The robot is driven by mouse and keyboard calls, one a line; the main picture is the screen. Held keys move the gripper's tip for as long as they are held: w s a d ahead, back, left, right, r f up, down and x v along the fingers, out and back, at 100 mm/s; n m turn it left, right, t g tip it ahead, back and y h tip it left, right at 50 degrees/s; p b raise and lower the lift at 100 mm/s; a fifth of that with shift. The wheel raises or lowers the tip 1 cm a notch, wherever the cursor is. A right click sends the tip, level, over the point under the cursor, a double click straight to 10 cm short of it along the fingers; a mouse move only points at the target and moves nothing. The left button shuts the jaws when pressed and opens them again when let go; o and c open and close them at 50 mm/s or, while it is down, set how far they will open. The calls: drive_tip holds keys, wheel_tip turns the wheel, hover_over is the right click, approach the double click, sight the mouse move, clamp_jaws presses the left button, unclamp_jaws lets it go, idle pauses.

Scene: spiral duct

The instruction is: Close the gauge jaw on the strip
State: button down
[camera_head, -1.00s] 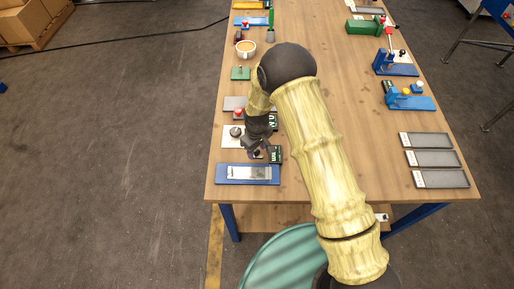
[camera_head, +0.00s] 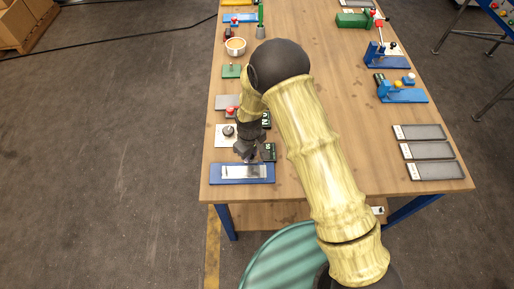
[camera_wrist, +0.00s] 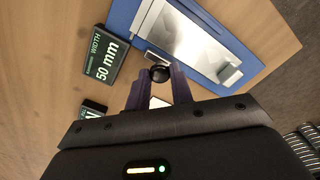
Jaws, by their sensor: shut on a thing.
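The gauge is a blue base (camera_head: 214,175) at the near left of the table, with a shiny metal strip (camera_wrist: 185,40) lying flat on it. My gripper (camera_head: 249,157) is at the far edge of the base. In the wrist view, its purple fingers (camera_wrist: 160,84) are shut on a round black knob (camera_wrist: 160,72) beside the strip, which I take to be the gauge jaw's knob. A small metal block (camera_wrist: 228,74) sits by one end of the strip. The fingers and knob hide part of the jaw, so I cannot tell whether it touches the strip.
A dark display reading "WIDTH 50 mm" (camera_wrist: 110,55) stands beside the gauge. A white plate with a dark knob (camera_head: 227,134) lies behind it. Three grey plates (camera_head: 430,151) lie at the right. Blue fixtures (camera_head: 402,91) stand at the back right. The table middle is partly under my arm.

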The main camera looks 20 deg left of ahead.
drive_tip(key=shift+s+d, duration=0.1)
drive_tip(key=shift+s, duration=0.1)
drive_tip(key=c, duration=1.2)
unclamp_jaws()
drive_tip(key=shift+r, duration=0.1)
drive_tip(key=shift+w+r, duration=0.1)
drive_tip(key=shift+r, duration=0.45)
wheel_tip(320, 180, up, 16)
drive_tip(key=b, duration=0.4)
drive_tip(key=shift+r, duration=0.1)
